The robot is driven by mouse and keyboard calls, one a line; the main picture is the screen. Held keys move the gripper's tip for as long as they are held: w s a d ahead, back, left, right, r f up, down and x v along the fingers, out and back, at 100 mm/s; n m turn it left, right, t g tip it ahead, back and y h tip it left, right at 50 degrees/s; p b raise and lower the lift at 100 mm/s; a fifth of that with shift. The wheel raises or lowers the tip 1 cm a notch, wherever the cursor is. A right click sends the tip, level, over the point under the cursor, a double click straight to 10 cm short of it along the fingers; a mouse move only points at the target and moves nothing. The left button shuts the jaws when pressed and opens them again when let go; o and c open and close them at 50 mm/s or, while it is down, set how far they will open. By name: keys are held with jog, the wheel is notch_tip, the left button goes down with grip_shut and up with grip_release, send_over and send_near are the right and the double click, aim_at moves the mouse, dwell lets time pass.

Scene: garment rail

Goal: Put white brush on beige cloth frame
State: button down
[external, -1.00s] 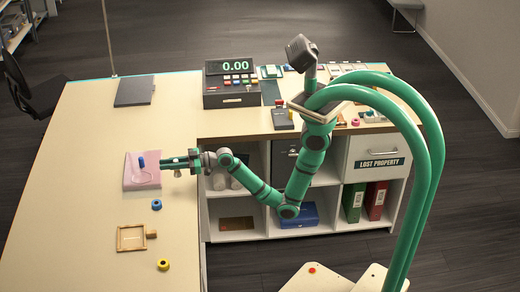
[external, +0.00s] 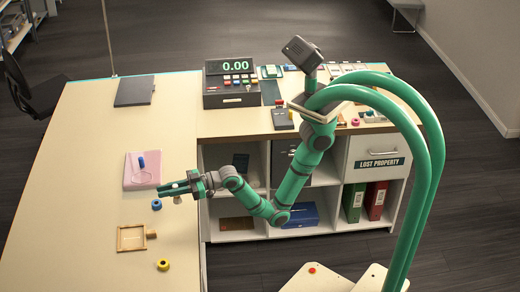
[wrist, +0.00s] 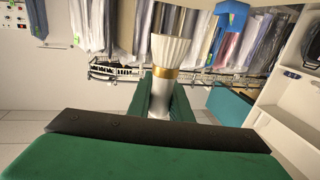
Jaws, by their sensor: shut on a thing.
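My gripper (external: 172,189) is shut on the white brush (wrist: 170,50), above the near end of the left counter. In the wrist view the brush shows pale bristles, a gold band and a white handle that runs down between the green fingers. In the external view only a small part of the brush (external: 177,199) shows under the fingers. The beige cloth frame (external: 119,239), a square wooden rim around beige cloth, lies flat on the counter, below and left of my gripper in the picture. The brush is apart from it.
A blue ring (external: 156,204) lies between my gripper and the frame. A yellow ring (external: 163,264) lies nearer, and a pink sheet (external: 134,180) farther back. The counter left of the frame is clear.

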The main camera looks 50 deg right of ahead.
jog(key=w+a+f, duration=0.3)
jog(key=a+f, duration=0.3)
jog(key=w+a+f, duration=0.3)
jog(key=a+f, duration=0.3)
jog(key=shift+w+a+f, duration=0.15)
jog(key=shift+w+f, duration=0.15)
jog(key=shift+f, duration=0.15)
jog(key=c, duration=1.6)
grip_release()
